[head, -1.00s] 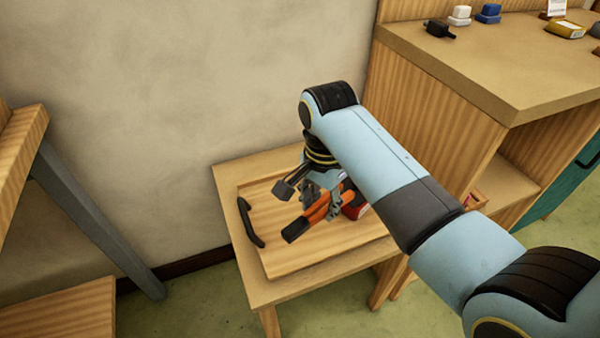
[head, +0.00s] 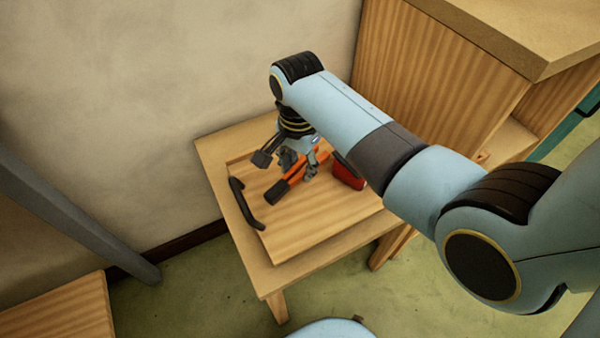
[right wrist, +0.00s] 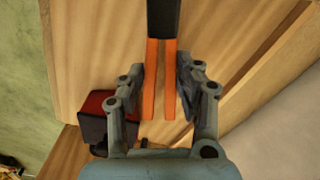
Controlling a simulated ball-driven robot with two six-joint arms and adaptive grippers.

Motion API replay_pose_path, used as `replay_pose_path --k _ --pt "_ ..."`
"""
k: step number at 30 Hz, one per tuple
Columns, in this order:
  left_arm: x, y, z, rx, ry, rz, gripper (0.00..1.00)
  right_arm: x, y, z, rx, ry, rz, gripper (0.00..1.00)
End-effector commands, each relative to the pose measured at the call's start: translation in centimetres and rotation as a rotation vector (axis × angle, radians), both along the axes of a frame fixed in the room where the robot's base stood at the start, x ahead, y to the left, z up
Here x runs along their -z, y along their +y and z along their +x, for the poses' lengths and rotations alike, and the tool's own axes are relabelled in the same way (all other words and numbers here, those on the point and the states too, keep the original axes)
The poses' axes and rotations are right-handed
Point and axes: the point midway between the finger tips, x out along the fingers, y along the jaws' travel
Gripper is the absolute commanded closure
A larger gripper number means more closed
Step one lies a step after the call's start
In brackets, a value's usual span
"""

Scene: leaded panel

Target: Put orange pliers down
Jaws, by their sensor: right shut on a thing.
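The orange pliers (head: 290,179) with dark ends are in my right gripper (head: 301,168), over the wooden tray (head: 300,237) on the small table (head: 215,150). In the right wrist view the orange pliers (right wrist: 151,85) lie between the two fingers of my right gripper (right wrist: 167,88), which is shut on them. Their black end points away from the gripper. I cannot tell whether the pliers touch the tray. My left gripper is not in view.
A red and black object (head: 348,176) stands on the tray, right of the pliers; it also shows in the right wrist view (right wrist: 99,110). A wooden cabinet (head: 430,70) stands behind right. The tray's front is bare.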

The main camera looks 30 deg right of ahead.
Motion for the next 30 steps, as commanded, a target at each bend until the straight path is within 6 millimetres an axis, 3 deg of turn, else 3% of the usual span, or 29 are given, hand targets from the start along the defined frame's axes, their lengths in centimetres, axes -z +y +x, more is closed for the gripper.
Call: replay_pose_path --k 6,17,18,22,30 --pt "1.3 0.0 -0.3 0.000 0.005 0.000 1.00 3.2 0.0 0.0 0.000 0.001 0.000 1.00" --pt "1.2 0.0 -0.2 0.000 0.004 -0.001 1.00 3.4 0.0 0.0 0.000 0.000 0.000 1.00" --pt "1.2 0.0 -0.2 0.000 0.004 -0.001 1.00 3.4 0.0 0.0 0.000 0.000 0.000 0.61" --pt "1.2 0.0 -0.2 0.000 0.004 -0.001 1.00 3.3 0.0 0.0 0.000 0.000 0.000 0.44" --pt "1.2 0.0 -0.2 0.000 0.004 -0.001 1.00 3.3 0.0 0.0 0.000 0.000 0.000 0.43"
